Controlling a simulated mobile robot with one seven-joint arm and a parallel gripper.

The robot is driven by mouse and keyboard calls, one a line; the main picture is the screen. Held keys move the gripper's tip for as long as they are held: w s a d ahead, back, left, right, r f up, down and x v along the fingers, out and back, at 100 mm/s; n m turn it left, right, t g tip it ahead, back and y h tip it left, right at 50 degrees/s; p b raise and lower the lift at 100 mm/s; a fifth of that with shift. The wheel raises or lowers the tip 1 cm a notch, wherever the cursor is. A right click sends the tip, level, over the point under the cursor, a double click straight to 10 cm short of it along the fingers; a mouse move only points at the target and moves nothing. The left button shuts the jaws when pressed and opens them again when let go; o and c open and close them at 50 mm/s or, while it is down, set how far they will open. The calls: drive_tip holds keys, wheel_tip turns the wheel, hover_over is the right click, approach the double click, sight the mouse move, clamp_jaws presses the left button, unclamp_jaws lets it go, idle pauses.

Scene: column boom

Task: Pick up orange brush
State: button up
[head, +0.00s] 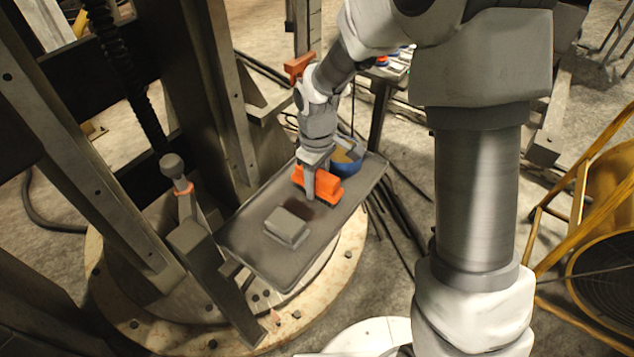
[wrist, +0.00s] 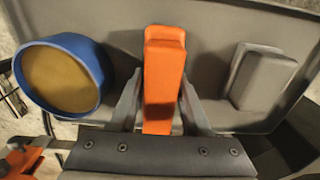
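The orange brush (head: 326,184) is at the tray's middle in the head view, with a dark underside. In the wrist view the orange brush (wrist: 164,75) stands centrally between the two fingers. My gripper (head: 311,186) points down over the tray, one finger in front of the brush. In the wrist view my gripper (wrist: 161,88) has a fingertip against each side of the brush, so it looks shut on it. A dark shadow lies on the tray beside the brush. Whether the brush is clear of the tray, I cannot tell.
The grey tray (head: 262,258) also holds a grey block (head: 287,226) and a blue bowl (head: 347,167) with tan contents, on either side of the brush. A steel column (head: 225,80) stands left of the tray. A yellow-framed machine (head: 590,190) is at right.

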sight(317, 171)
clamp_jaws()
drive_tip(key=shift+r, duration=0.15)
drive_tip(key=shift+r, duration=0.25)
wheel_tip(317, 171, up, 4)
drive_tip(key=shift+f+p, duration=0.15)
drive_tip(key=shift+p, duration=0.8)
drive_tip(key=s+d+r+p, duration=0.3)
drive_tip(key=s+d+r, duration=0.3)
drive_tip(key=s+d, duration=0.2)
drive_tip(key=shift+d+r, duration=0.25)
